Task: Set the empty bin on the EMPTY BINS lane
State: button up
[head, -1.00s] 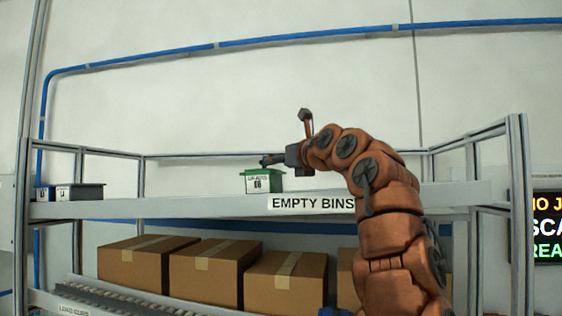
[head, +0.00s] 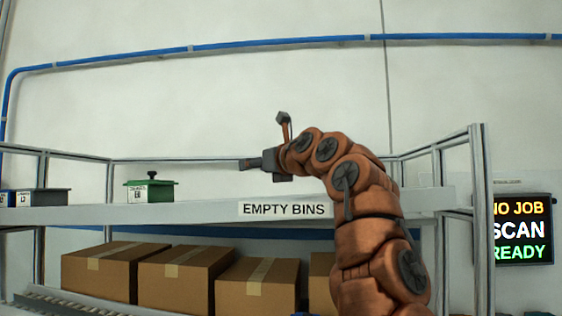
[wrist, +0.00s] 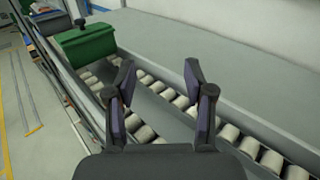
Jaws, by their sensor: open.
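The green bin (head: 150,192) stands upright on the upper shelf, left of the EMPTY BINS sign (head: 285,209). It has a white label on its front and a dark knob on top. In the wrist view the green bin (wrist: 86,44) rests at the upper left, over the rollers and beyond my fingers. My gripper (head: 245,164) is to the right of the bin and slightly higher, apart from it. In the wrist view my gripper (wrist: 160,75) has its two fingers spread with nothing between them. Whether the bin is empty inside cannot be seen.
The roller lane (wrist: 175,96) runs under my fingers, bare there. Cardboard boxes (head: 258,284) fill the lower level. Shelf posts (head: 480,220) and a screen (head: 522,229) are at the right.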

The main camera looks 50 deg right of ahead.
jog(key=shift+s+r, duration=0.15)
jog(key=shift+s, duration=0.45)
jog(key=shift+s+a, duration=0.15)
jog(key=shift+s, duration=0.6)
jog(key=shift+s+a, duration=0.1)
jog(key=shift+s, duration=0.6)
jog(key=shift+s+a, duration=0.25)
jog(key=shift+s, duration=0.4)
jog(key=shift+s+a+r, duration=0.1)
jog(key=shift+s+a, duration=0.1)
jog(key=shift+s, duration=0.85)
jog(key=shift+s+a, duration=0.15)
jog(key=shift+s, duration=0.85)
dwell(0.7)
